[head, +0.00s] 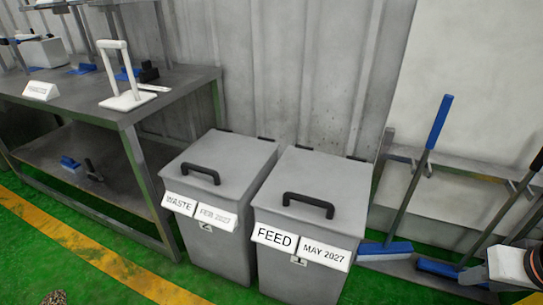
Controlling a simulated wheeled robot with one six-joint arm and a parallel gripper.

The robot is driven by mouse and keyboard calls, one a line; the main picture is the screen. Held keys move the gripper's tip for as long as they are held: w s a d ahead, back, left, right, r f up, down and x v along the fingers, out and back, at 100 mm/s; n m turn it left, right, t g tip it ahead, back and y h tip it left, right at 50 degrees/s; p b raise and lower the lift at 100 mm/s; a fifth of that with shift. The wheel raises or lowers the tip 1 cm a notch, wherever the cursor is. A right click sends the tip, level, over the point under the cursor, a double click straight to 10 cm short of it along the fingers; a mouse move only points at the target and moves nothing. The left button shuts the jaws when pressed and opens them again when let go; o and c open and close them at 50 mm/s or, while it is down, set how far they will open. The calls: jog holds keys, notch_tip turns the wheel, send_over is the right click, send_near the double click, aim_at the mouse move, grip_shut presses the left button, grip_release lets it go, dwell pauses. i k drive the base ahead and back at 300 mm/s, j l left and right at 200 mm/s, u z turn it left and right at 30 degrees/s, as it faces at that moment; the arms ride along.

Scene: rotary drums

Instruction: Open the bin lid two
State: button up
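Two grey bins with flat lids stand side by side against the wall in the head view. The left bin (207,249) carries labels reading WASTE and FEB 2027 and a small tag that appears to read 2. Its lid (228,157) is shut and has a black arched handle (201,172) near the front edge. The right bin (290,281) carries labels reading FEED and MAY 2027 and a small tag that appears to read 1. Its lid (315,180), with a black handle (308,204), is also shut. My gripper is not in view.
A grey metal workbench (75,104) with a lower shelf stands close to the left bin. Blue-headed brushes (384,250) lean on a wall rack at right. A white and black rounded part, perhaps mine, shows at lower right. Green floor with a yellow stripe (105,261) lies in front.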

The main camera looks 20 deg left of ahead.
aim_at(224, 164)
jog(key=u, duration=1.25)
